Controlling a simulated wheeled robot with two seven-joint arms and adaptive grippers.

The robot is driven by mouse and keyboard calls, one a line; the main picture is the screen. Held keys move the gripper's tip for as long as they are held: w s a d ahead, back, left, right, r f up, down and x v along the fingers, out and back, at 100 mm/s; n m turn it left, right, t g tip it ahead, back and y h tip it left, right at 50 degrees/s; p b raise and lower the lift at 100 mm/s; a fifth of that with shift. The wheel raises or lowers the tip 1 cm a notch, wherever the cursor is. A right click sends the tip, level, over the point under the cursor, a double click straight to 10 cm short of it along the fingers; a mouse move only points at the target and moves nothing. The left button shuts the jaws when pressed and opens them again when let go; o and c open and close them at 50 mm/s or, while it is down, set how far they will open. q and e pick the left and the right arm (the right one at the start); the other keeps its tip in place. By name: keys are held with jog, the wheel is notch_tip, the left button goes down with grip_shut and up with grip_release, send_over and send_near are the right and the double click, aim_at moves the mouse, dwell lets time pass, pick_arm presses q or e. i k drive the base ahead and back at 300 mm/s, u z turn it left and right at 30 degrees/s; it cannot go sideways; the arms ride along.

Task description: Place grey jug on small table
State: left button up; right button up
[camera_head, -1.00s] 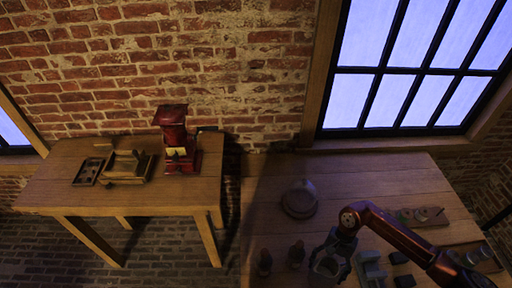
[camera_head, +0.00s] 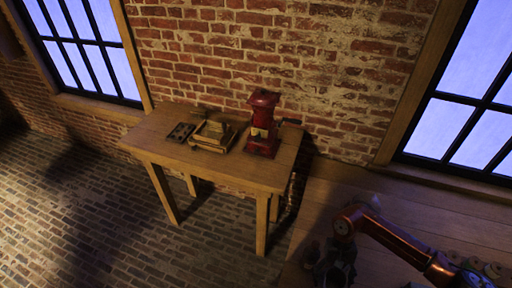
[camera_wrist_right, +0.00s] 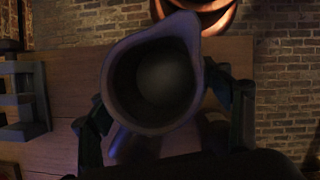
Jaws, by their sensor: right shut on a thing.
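The grey jug (camera_wrist_right: 118,88) fills the middle of the right wrist view, its spouted mouth facing the camera. My right gripper (camera_wrist_right: 165,112) has a finger on each side of the jug and is shut on it. In the head view my right gripper (camera_head: 334,268) is at the bottom edge, over the dark larger table; the jug is hard to make out there. The small table (camera_head: 160,148) stands to the left against the brick wall, with a gap between it and the gripper. My left gripper is not in view.
On the small table are a red grinder (camera_head: 263,125), a wooden block device (camera_head: 215,135) and a dark flat tray (camera_head: 180,132). The small table's front left top is bare. The larger table (camera_head: 400,212) holds several small items (camera_head: 480,266) at right.

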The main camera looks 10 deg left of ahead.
aim_at(239, 130)
jog(key=z, duration=0.6)
jog(key=k, duration=0.1)
jog(key=u, duration=1.75)
jog(key=i, duration=0.6)
jog(key=u, duration=0.1)
